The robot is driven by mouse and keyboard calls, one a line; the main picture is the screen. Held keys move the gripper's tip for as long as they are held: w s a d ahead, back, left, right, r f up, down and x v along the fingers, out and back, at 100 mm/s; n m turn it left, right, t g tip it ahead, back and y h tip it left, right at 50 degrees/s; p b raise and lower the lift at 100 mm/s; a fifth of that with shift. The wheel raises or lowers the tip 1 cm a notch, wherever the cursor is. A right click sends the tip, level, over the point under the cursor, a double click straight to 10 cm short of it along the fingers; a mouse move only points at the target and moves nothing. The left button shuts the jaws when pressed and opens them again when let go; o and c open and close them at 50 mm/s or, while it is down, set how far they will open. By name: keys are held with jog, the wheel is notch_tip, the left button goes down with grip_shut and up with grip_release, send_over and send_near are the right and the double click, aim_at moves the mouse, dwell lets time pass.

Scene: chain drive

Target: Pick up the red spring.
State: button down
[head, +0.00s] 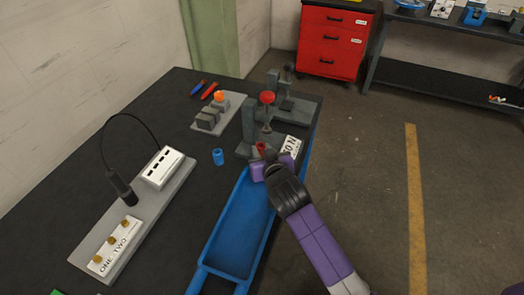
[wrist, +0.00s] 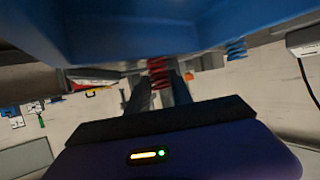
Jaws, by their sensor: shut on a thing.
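The red spring (wrist: 158,72) is between the fingertips of my gripper (wrist: 160,80) in the wrist view, with the fingers on both sides of it. In the head view a small part of the red spring (head: 261,147) shows just beyond my gripper (head: 268,160), which is at the far end of the blue tray. The gripper is shut on the spring. The lower part of the spring is hidden in the head view, so I cannot tell if it touches anything beneath.
A blue tray (head: 213,238) lies just left of my arm. A blue spring (head: 218,157) stands on the dark table (head: 70,205). A grey press with a red knob (head: 267,98) stands just behind my gripper. A white panel (head: 291,147) is close on the right.

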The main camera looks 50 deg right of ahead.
jog(key=c, duration=1.1)
grip_release()
jog(key=shift+o, duration=0.2)
jog(key=shift+s+a+r, duration=0.1)
jog(key=shift+s+a, duration=0.2)
jog(key=shift+s, duration=0.1)
jog(key=shift+b+v, duration=0.55)
jog(key=shift+v, duration=2.9)
jog(key=shift+r, duration=0.1)
